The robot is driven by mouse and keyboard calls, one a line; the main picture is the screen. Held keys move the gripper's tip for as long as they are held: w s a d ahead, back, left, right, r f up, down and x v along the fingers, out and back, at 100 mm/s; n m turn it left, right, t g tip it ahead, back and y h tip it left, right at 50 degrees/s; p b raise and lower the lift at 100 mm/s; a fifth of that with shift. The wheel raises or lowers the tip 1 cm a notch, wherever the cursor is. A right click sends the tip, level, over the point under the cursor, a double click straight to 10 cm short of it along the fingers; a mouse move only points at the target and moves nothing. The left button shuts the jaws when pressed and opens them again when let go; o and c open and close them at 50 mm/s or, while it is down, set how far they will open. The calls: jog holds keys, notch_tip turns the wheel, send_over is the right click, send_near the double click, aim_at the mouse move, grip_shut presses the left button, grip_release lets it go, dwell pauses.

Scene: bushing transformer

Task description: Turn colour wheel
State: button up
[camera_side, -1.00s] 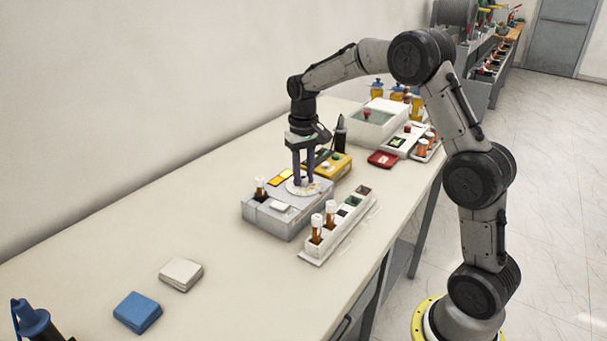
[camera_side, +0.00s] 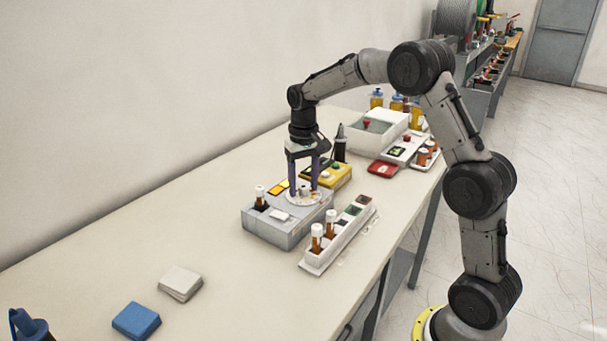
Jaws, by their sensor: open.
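The colour wheel is a pale round disc (camera_side: 304,199) with a small raised knob in its middle, lying on top of the grey box device (camera_side: 287,229) on the bench. My gripper (camera_side: 303,189) points straight down over the wheel. Its two dark fingers are spread apart, one on each side of the knob, with their tips close to the disc. I cannot tell whether the tips touch it. A white-capped brown vial (camera_side: 260,197) stands in the left part of the device.
A white rack (camera_side: 338,242) with white-capped vials stands in front of the device. A red case (camera_side: 383,169) lies to the right. The bench's left part is mostly clear.

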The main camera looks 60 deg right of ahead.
aim_at(304, 187)
notch_tip(304, 187, up, 14)
dwell(0.5)
jog(key=shift+f, duration=0.1)
